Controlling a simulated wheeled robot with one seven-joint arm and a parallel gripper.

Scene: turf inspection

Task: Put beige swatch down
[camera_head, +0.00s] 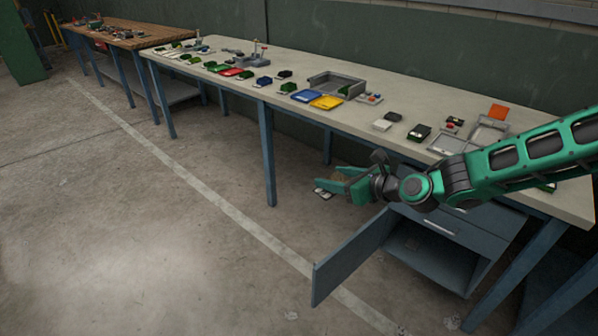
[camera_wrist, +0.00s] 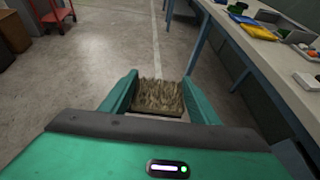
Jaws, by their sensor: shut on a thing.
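The beige swatch (camera_wrist: 158,97) is a square of tan, tufted turf on a thin dark backing. In the wrist view it sits between the two green fingers of my gripper (camera_wrist: 160,98), which is shut on it. In the head view my gripper (camera_head: 345,186) is in front of the long workbench (camera_head: 440,92), below its top and over the floor. The swatch (camera_head: 330,186) shows there only as a small brownish patch at the fingers, partly hidden by them.
An open cabinet door (camera_head: 348,258) juts out below my gripper. The bench holds a grey tray (camera_head: 337,84), a yellow tray (camera_head: 326,102), a blue tray (camera_head: 306,96) and several small samples. A red cart (camera_wrist: 52,14) stands far left in the wrist view. The floor left of the bench is clear.

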